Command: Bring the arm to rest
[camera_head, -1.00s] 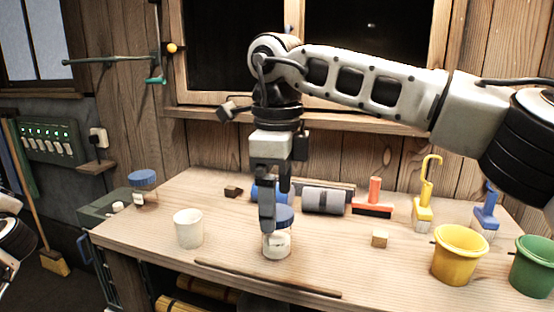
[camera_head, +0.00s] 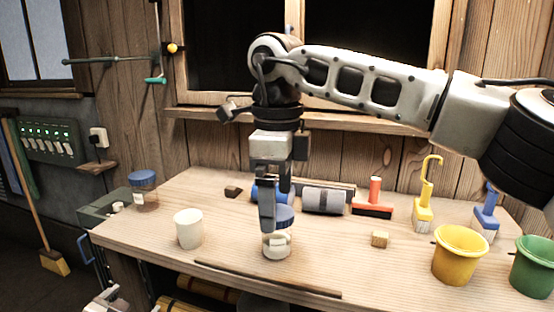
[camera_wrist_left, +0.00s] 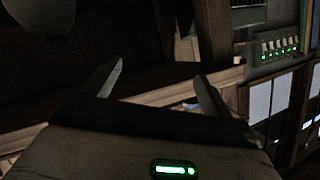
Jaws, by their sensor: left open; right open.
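My right arm reaches in from the right in the head view. Its gripper (camera_head: 276,208) points down, open, at the blue-lidded jar (camera_head: 277,246) standing on the bench. One finger overlaps the lid; I cannot tell whether it touches. A pale part of my left arm shows at the bottom left edge of the head view. My left gripper (camera_wrist_left: 158,72) shows in the left wrist view, with its two fingers spread apart and nothing between them.
A dark rod lies along the front edge.

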